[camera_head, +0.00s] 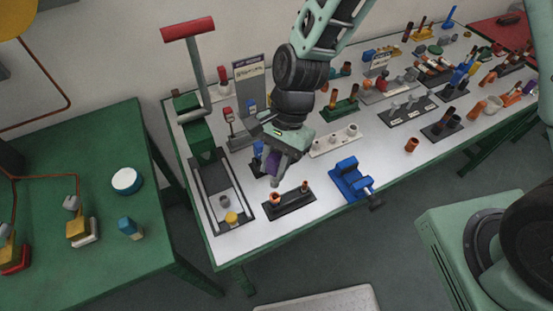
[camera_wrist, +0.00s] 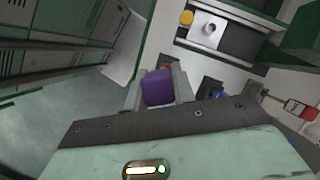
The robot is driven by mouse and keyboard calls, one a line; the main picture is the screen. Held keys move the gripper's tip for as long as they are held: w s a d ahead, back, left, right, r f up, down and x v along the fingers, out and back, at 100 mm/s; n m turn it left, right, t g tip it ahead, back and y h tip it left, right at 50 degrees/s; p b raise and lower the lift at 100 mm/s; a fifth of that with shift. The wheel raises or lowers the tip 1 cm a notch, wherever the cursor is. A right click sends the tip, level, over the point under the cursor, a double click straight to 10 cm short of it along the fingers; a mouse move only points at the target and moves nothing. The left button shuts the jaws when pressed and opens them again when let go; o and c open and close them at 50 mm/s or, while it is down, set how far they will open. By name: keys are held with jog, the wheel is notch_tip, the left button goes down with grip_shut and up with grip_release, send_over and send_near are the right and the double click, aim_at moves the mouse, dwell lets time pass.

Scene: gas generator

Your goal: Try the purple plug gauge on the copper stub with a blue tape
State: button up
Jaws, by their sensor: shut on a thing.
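My gripper (camera_head: 276,174) is shut on the purple plug gauge (camera_head: 271,161). In the wrist view the gauge (camera_wrist: 158,88) shows as a purple block between the two grey fingers. The gripper hangs just above and behind a black holder (camera_head: 291,206) with copper stubs, a left one (camera_head: 274,198) and a right one (camera_head: 305,187). I cannot make out a blue tape on either stub. In the wrist view the gauge and fingers hide most of what lies beneath, leaving a bit of copper (camera_wrist: 166,66) beside them.
A blue vise (camera_head: 350,179) stands right of the holder. A black-railed fixture (camera_head: 222,195) with a yellow knob stands at left. A white block (camera_head: 335,141) and several racks of copper and grey pieces fill the bench (camera_head: 250,240) behind. Its front left edge is clear.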

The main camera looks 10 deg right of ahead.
aim_at(274, 179)
jog(key=shift+r, duration=0.1)
jog(key=shift+f+b, duration=1.45)
jog(key=shift+f, duration=1.15)
jog(key=shift+f, duration=0.2)
jog(key=shift+f, duration=0.25)
jog(key=shift+r+p, duration=0.65)
jog(key=shift+p, duration=0.05)
jog(key=shift+f, duration=0.45)
dwell(1.4)
